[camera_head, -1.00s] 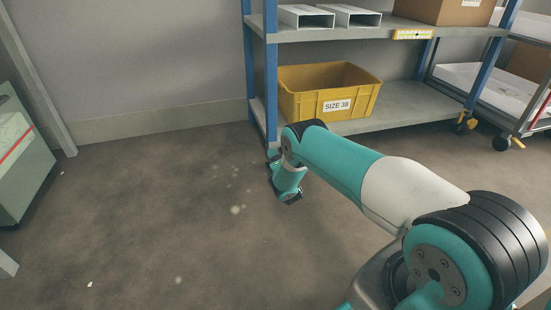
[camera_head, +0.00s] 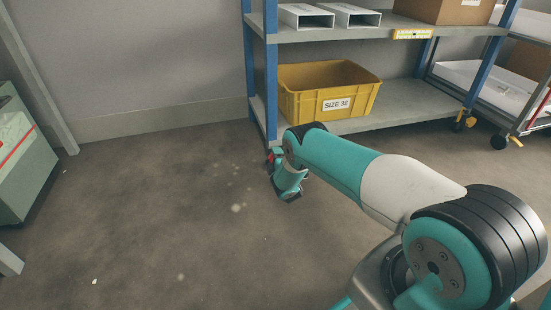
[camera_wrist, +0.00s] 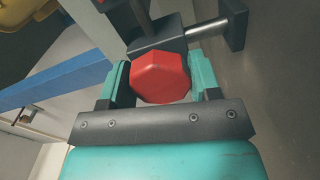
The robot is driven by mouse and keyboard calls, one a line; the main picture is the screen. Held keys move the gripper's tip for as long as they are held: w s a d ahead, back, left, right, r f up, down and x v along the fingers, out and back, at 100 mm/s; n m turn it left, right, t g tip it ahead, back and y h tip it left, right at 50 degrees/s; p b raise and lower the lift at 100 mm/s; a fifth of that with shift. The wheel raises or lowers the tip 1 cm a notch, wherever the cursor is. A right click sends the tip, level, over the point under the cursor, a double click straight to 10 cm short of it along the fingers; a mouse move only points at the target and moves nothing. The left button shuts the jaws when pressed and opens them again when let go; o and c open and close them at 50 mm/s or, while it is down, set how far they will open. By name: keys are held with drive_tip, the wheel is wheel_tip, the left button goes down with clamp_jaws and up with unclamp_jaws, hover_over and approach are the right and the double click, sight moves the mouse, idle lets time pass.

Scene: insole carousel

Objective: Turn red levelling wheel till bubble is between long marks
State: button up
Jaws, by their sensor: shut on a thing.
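The red levelling wheel (camera_wrist: 161,78) is a faceted red knob between the two fingers of my gripper (camera_wrist: 160,84) in the wrist view. The gripper is shut on it. In the head view a small red part of the wheel (camera_head: 272,156) shows beside the foot of the blue shelf post, where my arm's end hides most of it. A yellow spirit level (camera_head: 412,34) is on the upper shelf's front edge. It is too small to tell where its bubble lies against the marks.
The blue-posted shelf rack (camera_head: 258,60) holds a yellow bin (camera_head: 300,103) marked SIZE 38. A dark block with a metal rod (camera_wrist: 208,30) is just beyond the wheel. A trolley (camera_head: 525,125) stands at right, a green cabinet (camera_head: 25,165) at left. The floor between is clear.

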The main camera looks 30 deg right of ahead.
drive_tip(key=o, duration=0.9)
drive_tip(key=shift+s+a+r+p, duration=0.15)
drive_tip(key=shift+s+a+p, duration=0.1)
drive_tip(key=shift+s+p, duration=0.5)
drive_tip(key=p+v, duration=1.3)
drive_tip(key=v, duration=0.1)
drive_tip(key=shift+s+a, duration=0.1)
drive_tip(key=shift+s, duration=0.15)
drive_tip(key=shift+s+a, duration=0.15)
drive_tip(key=shift+s, duration=0.5)
